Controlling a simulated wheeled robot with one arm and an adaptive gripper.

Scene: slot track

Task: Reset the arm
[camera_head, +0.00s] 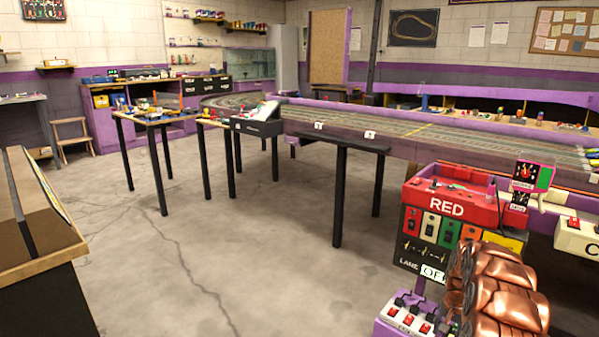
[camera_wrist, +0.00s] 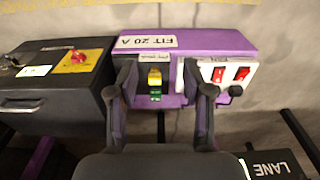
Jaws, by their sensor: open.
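In the wrist view my gripper (camera_wrist: 160,78) is open, its two dark fingers apart and pointing toward a purple box (camera_wrist: 205,45) labelled "FIT 20 A". A small yellow and green piece (camera_wrist: 155,82) sits at the front of this box. It appears between the fingers, and I see no finger touching it. A white panel (camera_wrist: 222,76) with two red switches is beside the right finger. I cannot make out my gripper in the head view.
A dark box (camera_wrist: 35,98) with a red knob (camera_wrist: 76,57) is left of the purple box. In the head view, a red-topped lane stand (camera_head: 445,203) is at right, the long track table (camera_head: 330,122) behind it. A wooden-topped cabinet (camera_head: 30,200) is at left. The middle floor is clear.

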